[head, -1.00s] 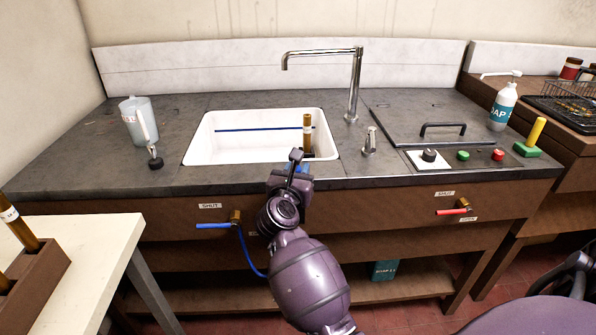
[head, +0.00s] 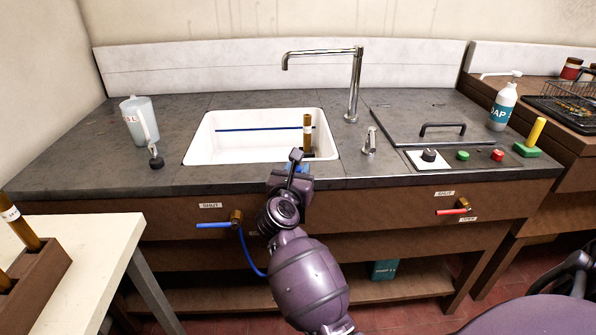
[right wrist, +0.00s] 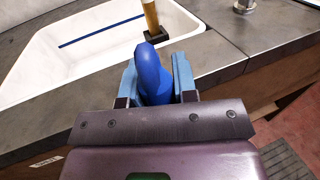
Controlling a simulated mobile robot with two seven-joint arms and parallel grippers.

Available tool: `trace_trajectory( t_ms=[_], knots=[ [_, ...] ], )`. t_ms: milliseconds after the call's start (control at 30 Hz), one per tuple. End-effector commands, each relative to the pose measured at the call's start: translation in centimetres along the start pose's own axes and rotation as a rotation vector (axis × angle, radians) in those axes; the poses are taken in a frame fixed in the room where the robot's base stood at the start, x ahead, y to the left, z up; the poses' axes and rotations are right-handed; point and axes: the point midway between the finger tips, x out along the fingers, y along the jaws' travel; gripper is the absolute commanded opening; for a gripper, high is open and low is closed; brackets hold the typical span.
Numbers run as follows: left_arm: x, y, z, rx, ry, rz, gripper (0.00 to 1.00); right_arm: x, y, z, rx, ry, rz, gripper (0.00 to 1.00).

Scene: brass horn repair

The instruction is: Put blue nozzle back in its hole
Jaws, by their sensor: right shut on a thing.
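My right gripper (right wrist: 152,88) is shut on the blue nozzle (right wrist: 150,72), whose rounded blue end stands up between the jaws in the right wrist view. In the head view my right gripper (head: 293,172) is at the front counter edge, just in front of the white sink (head: 205,150). There my gripper hides most of the nozzle. A blue hose (head: 246,252) hangs below the counter at the blue-handled valve and runs behind my right arm. I cannot make out the nozzle's hole; it may be hidden by my gripper. My left gripper is not in view.
A brown tube (head: 307,130) stands upright in a dark base inside the sink. A chrome tap (head: 355,85) and a short chrome fitting (head: 370,142) stand right of it. A jug (head: 138,122) is at the left. The counter front (head: 220,183) left of my gripper is clear.

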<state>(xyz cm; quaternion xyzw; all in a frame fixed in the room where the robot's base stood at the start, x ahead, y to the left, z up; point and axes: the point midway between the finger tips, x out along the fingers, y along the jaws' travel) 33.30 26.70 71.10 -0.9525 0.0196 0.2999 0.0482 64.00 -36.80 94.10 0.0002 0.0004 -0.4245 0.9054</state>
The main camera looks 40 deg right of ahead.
Motion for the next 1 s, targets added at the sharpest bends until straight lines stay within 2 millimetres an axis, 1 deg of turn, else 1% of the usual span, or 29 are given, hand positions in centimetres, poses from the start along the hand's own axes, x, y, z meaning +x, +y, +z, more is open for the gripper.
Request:
trace_trajectory(
  t_ms=[500, 1000],
  knots=[
    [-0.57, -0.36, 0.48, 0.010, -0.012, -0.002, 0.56, 0.00, 0.00, 0.03, 0.000, -0.001, 0.000, 0.03],
    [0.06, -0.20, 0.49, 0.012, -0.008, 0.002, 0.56, -0.01, 0.02, -0.80, 0.000, 0.000, 0.000, 0.03]
  ],
)
